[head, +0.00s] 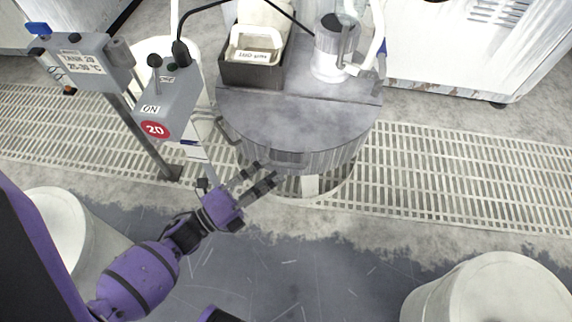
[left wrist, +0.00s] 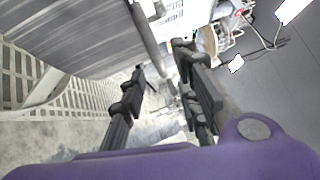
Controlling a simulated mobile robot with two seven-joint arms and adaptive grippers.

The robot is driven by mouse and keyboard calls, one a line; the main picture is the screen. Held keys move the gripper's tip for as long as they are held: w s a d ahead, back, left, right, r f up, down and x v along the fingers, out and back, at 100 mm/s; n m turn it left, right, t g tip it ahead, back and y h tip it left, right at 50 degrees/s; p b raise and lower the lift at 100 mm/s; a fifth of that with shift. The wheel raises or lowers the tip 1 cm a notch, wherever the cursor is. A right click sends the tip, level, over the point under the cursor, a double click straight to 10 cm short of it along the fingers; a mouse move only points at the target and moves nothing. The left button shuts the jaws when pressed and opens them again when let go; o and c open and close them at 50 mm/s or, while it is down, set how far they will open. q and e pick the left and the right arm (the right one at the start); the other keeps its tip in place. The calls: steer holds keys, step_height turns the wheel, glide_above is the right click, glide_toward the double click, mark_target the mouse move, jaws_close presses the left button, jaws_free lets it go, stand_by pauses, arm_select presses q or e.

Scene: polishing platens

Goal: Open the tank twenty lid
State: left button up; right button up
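Tank twenty (head: 322,160) is a round grey metal tank in the upper middle of the head view. Its lid (head: 290,118) lies flat over the front part of the top and looks closed. A small handle or latch plate (head: 288,157) is at the lid's front edge, and a bent bar handle (head: 227,132) is on the left side. My left gripper (head: 259,176) is open and empty, just in front of the tank's front left side. Its spread fingers (left wrist: 166,82) show in the left wrist view, with the ribbed tank wall (left wrist: 80,45) at upper left. My right gripper is out of view.
A grey control box with a red "20" label (head: 155,129) stands left of the tank, beside a post-mounted sign box (head: 82,62). A tray (head: 252,72) and a metal cylinder (head: 328,55) stand on the tank's rear top. Pale drums (head: 490,290) stand at lower right and left (head: 60,222).

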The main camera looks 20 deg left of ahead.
mark_target(285, 165)
arm_select(q)
steer(key=b+x, duration=0.1)
steer(key=x, duration=0.4)
steer(key=shift+w, duration=0.15)
jaws_close()
